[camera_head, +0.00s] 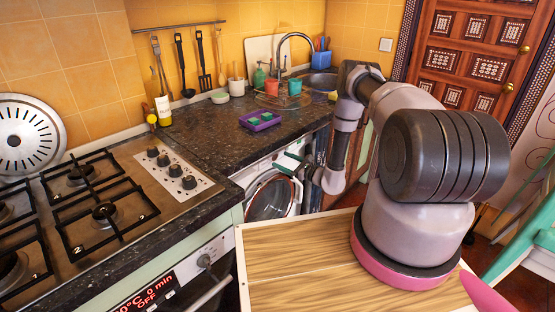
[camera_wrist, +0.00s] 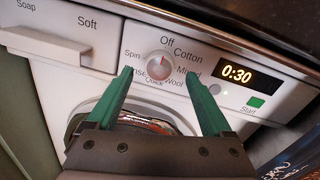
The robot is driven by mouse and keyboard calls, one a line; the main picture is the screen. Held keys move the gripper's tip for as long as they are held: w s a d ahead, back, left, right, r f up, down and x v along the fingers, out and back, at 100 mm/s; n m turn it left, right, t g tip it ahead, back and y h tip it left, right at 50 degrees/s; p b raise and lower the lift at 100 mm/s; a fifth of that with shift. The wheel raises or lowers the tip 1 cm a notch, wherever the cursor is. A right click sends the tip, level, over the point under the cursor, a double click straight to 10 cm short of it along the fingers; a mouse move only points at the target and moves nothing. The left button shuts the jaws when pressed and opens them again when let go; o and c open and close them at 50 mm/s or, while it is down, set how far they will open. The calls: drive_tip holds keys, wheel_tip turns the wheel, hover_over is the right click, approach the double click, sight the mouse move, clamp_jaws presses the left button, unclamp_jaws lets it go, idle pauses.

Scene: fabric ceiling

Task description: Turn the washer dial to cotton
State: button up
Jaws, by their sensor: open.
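The white washer (camera_head: 247,178) stands under the dark counter, with its round door below the panel. In the wrist view its dial (camera_wrist: 160,64) is a round pale knob with a small reddish mark near its upper part. The labels Off, Cotton, Mixed, Wool, Quick, Rinse and Spin ring it, partly covered by my fingers. The Cotton label (camera_wrist: 188,51) is at the dial's upper right. My gripper (camera_wrist: 160,74) is open, its green fingers on either side of the dial in the picture. Contact cannot be told. In the head view my gripper (camera_head: 288,163) is at the washer's front.
The display (camera_wrist: 236,74) reads 0:30, above a green Start button (camera_wrist: 256,103). The detergent drawer (camera_wrist: 50,45) is at the left. The counter (camera_head: 205,130) overhangs the washer. A gas stove (camera_head: 100,205) and a wooden surface (camera_head: 290,265) are nearby.

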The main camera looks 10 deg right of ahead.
sight(275, 157)
drive_tip(key=shift+x, duration=1.65)
clamp_jaws()
drive_tip(key=shift+m, duration=0.4)
drive_tip(key=m, duration=0.3)
drive_tip(key=shift+d+m, duration=0.1)
drive_tip(key=shift+m, duration=0.2)
drive_tip(key=shift+f+m, duration=0.1)
drive_tip(key=shift+m, duration=2.2)
drive_tip(key=shift+t, duration=0.3)
